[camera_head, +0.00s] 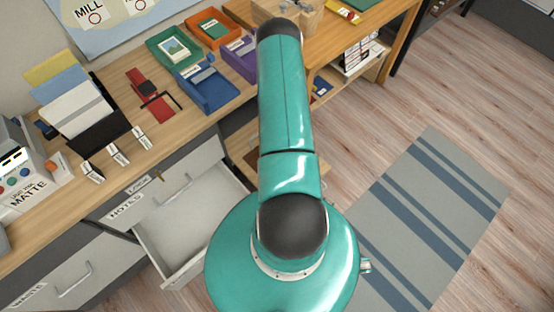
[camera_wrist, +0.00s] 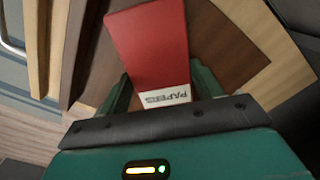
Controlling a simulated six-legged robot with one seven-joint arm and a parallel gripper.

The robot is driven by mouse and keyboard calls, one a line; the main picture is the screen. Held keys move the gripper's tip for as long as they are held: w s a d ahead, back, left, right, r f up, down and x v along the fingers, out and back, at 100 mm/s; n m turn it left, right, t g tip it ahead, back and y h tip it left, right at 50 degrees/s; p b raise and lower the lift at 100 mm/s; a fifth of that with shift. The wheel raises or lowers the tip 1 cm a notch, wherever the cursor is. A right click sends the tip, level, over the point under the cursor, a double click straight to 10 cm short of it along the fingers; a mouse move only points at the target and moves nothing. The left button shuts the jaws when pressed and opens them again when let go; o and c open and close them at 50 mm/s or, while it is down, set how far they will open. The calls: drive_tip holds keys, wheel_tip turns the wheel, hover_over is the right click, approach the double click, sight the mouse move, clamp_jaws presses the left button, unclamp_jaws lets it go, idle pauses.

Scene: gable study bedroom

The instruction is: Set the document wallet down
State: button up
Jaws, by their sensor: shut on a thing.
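The document wallet (camera_wrist: 150,48) is a flat red piece with a white label reading "PAPERS" at its near end, seen in the wrist view. My gripper (camera_wrist: 163,88) is shut on it, with a green finger on each side of the labelled end. Wood surfaces, dark brown and lighter, show behind the wallet; I cannot tell whether it touches them. In the head view my arm hides the gripper and the wallet.
The desk (camera_head: 75,205) carries blue (camera_head: 208,92), green (camera_head: 172,47), orange (camera_head: 212,28) and purple (camera_head: 241,58) trays, a black file holder (camera_head: 100,130) and small white blocks. An open, empty drawer (camera_head: 190,225) juts out below. A striped rug (camera_head: 430,210) lies on clear floor at right.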

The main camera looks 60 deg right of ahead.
drive_tip(key=shift+f, duration=0.25)
drive_tip(key=o, duration=1.2)
wheel_tip(320, 180, up, 14)
drive_tip(key=shift+f, duration=0.1)
